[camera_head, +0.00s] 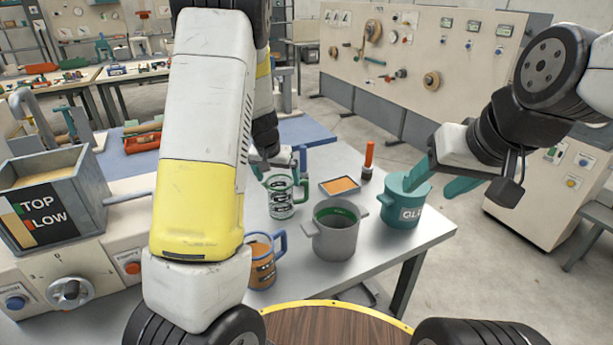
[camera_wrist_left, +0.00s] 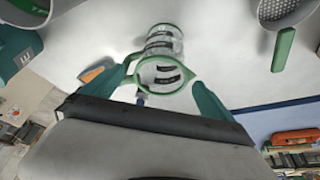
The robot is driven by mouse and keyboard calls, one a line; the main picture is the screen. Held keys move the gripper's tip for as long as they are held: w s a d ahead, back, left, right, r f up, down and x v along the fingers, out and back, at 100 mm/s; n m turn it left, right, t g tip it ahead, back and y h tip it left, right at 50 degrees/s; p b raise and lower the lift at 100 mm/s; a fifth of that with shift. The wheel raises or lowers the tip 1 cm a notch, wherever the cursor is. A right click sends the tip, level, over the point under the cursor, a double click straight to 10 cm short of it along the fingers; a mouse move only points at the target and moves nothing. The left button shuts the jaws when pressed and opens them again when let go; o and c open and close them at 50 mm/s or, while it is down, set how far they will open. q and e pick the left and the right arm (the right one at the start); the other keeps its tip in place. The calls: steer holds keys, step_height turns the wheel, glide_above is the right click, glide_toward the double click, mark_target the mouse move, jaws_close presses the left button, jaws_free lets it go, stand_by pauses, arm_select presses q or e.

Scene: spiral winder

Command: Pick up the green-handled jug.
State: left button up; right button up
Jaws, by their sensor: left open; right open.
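The green-handled jug (camera_head: 281,204) is clear with dark label bands and a green rim and handle. It stands upright on the grey table, left of the grey pot. My left gripper (camera_head: 277,172) is open just above and behind it, partly hidden by my own arm. In the left wrist view the jug (camera_wrist_left: 164,44) lies ahead, with its green ring-shaped part between the two teal fingers (camera_wrist_left: 163,84). I cannot tell whether the fingers touch it. My right gripper (camera_head: 440,181) is open and empty beside the teal pot's rim.
An orange jug with a blue handle (camera_head: 262,262) stands in front of the green-handled jug. The grey pot (camera_head: 336,238) and teal pot (camera_head: 402,211) stand to the right. The table's front right corner is clear.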

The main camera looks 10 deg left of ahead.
mark_target(289, 196)
arm_select(q)
steer(key=shift+w+f, duration=0.35)
steer(key=shift+w, duration=0.05)
steer(key=shift+w+f, duration=0.2)
steer(key=shift+f, duration=0.15)
steer(key=x, duration=0.6)
steer(key=shift+a+f, duration=0.1)
steer(key=shift+f, duration=0.15)
steer(key=shift+r, duration=0.1)
steer(key=c, duration=1.5)
